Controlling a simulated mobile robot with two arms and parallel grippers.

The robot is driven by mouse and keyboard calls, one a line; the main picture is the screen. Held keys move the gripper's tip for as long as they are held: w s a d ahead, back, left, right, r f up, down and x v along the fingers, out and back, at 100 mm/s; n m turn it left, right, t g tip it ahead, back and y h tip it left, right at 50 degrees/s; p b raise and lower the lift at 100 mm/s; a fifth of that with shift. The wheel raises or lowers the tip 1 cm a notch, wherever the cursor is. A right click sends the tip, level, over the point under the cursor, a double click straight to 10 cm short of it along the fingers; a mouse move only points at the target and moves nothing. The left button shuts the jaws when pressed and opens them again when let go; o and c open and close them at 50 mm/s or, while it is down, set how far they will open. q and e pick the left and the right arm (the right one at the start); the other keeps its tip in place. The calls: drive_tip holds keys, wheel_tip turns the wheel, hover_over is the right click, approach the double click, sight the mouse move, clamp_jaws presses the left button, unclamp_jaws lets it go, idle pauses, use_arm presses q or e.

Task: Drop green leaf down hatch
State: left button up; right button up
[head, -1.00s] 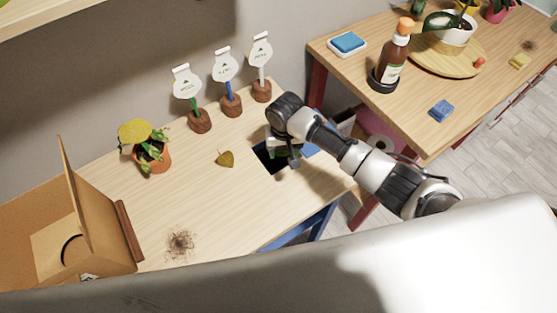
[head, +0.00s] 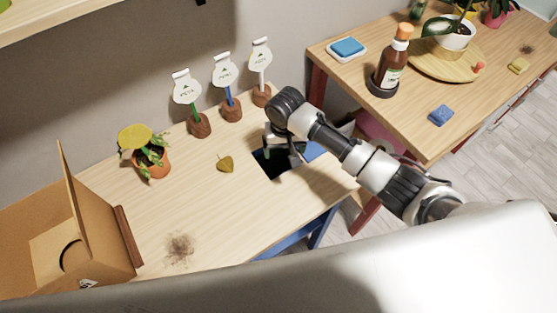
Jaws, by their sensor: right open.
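The hatch (head: 268,166) is a dark square opening in the wooden table top, with a blue part at its right. My right gripper (head: 284,156) points down over the hatch, its jaws open. The arm and gripper body partly cover the opening, and I cannot make out a green leaf in the jaws or in the dark hole. An olive-brown leaf (head: 225,164) lies on the table just left of the hatch, apart from the gripper. My left gripper is not in view.
A potted plant (head: 151,157) with a yellow round top stands left. Three label stakes in brown bases, one of them blue (head: 231,108), line the back. A cardboard box (head: 85,215) is at far left. Dark soil (head: 180,248) lies in front. A brown bottle (head: 393,65) stands on the right table.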

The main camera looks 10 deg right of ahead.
wheel_tip(320, 180, up, 8)
drive_tip(key=shift+a, duration=0.2)
drive_tip(key=shift+s+f, duration=0.1)
drive_tip(key=shift+f, duration=0.1)
